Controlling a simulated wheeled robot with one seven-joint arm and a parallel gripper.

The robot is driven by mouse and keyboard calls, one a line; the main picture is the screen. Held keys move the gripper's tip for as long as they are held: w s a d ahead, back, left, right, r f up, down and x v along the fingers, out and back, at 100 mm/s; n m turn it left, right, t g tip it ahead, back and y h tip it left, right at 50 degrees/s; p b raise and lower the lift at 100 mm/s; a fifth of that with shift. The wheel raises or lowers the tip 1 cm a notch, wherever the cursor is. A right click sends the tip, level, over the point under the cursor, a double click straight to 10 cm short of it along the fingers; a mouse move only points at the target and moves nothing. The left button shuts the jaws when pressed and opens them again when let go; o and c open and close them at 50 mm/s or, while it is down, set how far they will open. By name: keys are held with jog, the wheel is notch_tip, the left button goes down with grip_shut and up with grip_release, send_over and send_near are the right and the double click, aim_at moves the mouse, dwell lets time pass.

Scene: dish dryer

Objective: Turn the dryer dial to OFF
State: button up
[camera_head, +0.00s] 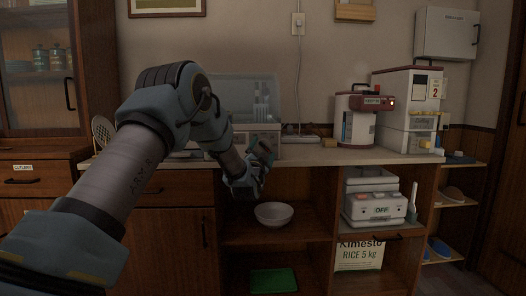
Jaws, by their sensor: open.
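The dish dryer (283,150) stands on the counter, with a pale body and a clear raised cover (232,92); dishes show dimly inside. My arm crosses in front of its left and middle part. My gripper (263,150) is at the dryer's front, near the counter's front edge. It is open, and its fingers are small and dark in this view. I cannot make out the dial or its setting; the front of the dryer is partly hidden behind my gripper. I cannot tell whether my gripper touches the dryer.
A white bowl (274,214) sits on the shelf below my gripper. A red-and-white appliance (358,118) and a white dispenser (410,105) stand on the counter's right.

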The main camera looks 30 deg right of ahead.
jog(key=c, duration=1.4)
jog(key=shift+o, duration=0.2)
jog(key=shift+f, duration=0.1)
jog(key=shift+b, duration=0.35)
